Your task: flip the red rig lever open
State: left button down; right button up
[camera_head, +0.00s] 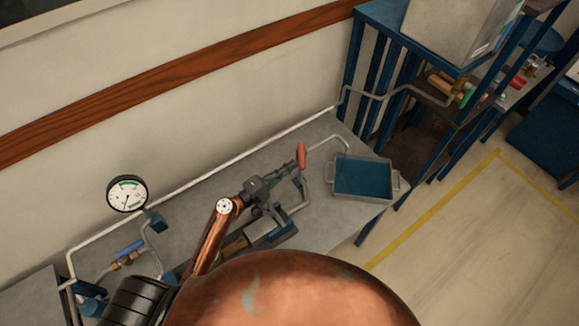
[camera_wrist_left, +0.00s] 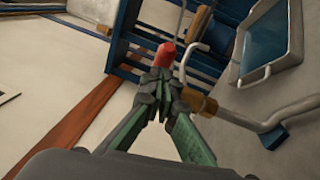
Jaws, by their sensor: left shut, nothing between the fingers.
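The red lever (camera_head: 302,156) stands roughly upright above the grey bench, beside a bent grey pipe. In the left wrist view its red end (camera_wrist_left: 166,54) shows just beyond the fingertips; its lower part is hidden behind them. My left gripper (camera_head: 290,168) reaches in from the left, with its fingertips right at the lever. In the left wrist view the green-and-dark fingers (camera_wrist_left: 160,80) are closed together with nothing between them. I cannot tell whether they touch the lever. My right gripper is not in view.
A blue tray (camera_head: 362,178) with side handles sits right of the lever. A pressure gauge (camera_head: 127,193) and a blue-handled valve (camera_head: 130,248) stand at left. A pipe (camera_head: 215,178) runs along the wall side. A blue rack (camera_head: 372,75) stands beyond the bench.

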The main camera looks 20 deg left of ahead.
pick_arm(q)
jog(key=b+v, duration=0.6)
jog(key=v, duration=0.7)
jog(key=shift+w+a+f, duration=0.2)
jog(key=shift+w+a, duration=0.05)
jog(key=shift+w, duration=0.05)
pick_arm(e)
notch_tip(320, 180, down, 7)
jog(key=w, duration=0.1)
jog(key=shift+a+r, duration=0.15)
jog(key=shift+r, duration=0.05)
